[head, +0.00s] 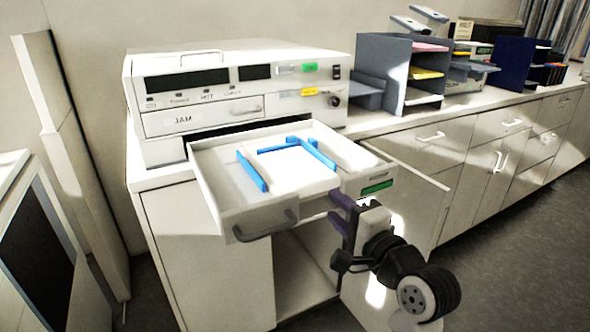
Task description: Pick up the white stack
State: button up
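The white stack (296,172) looks like a flat pile of paper. It lies in a pulled-out drawer tray (215,188) of a printer-like machine, between blue guides (252,170) on its left and at its back and right. My gripper (334,208) is at the tray's front right corner, to the right of the tray handle (265,228) and in front of the stack. Its two purple fingers point left and are apart, with nothing seen between them. Whether a finger touches the tray's front cannot be told.
The machine (200,85) stands on a white cabinet (210,250) behind the tray. An opened cabinet door (412,195) stands right of the tray. Grey organizers (395,75) sit on the counter to the right. A tall panel (70,140) leans at left. Dark floor is free at right.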

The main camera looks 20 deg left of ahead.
aim_at(319, 195)
jog(key=x, duration=0.3)
jog(key=shift+w+a, duration=0.15)
jog(key=shift+a, duration=0.05)
jog(key=shift+p+x, duration=0.95)
jog(key=shift+x, duration=1.75)
jog(key=shift+a+f, duration=0.1)
jog(key=shift+f, duration=0.1)
jog(key=shift+c, duration=0.5)
grip_shut()
